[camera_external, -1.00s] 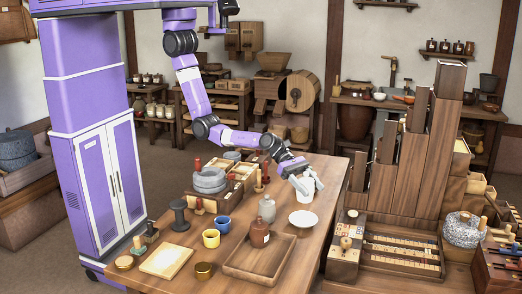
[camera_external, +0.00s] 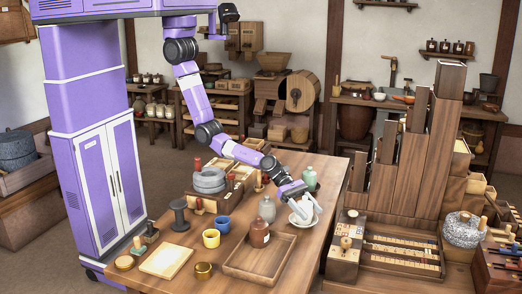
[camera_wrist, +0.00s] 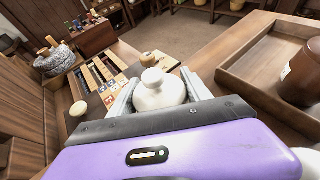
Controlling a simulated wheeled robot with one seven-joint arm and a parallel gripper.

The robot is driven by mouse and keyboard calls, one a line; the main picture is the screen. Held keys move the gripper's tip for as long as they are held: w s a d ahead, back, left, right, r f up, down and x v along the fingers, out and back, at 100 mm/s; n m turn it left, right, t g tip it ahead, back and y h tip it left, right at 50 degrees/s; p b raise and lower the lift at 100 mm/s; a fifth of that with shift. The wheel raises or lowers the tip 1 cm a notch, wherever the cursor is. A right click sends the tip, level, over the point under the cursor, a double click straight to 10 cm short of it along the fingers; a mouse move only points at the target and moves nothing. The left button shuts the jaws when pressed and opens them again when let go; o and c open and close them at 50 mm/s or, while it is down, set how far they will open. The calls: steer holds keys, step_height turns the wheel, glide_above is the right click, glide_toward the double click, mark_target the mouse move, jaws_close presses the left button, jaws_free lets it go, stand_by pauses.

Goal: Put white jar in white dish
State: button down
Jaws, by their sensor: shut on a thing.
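The white jar (camera_external: 306,205), with a round knobbed lid, is upright between the fingers of my gripper (camera_external: 300,210). In the wrist view the jar (camera_wrist: 158,92) sits between both fingers of my gripper (camera_wrist: 160,97), which is shut on it. The white dish (camera_external: 315,220) is on the table directly under the jar and gripper, and its far and left parts are mostly covered. I cannot tell whether the jar's base touches the dish. The dish is hidden in the wrist view.
A grey-green jar (camera_external: 309,178) stands behind my gripper and a grey jar (camera_external: 267,209) to its left. A wooden tray (camera_external: 234,268) holding a brown jar (camera_external: 259,234) is nearer the camera. The table's right edge is close to the dish.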

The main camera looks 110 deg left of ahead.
steer(key=shift+c, duration=2.3)
jaws_free()
steer(key=shift+f, duration=0.15)
steer(key=shift+r, duration=0.25)
steer(key=p+v, duration=0.2)
steer(key=v, duration=1)
steer(key=shift+f, duration=0.15)
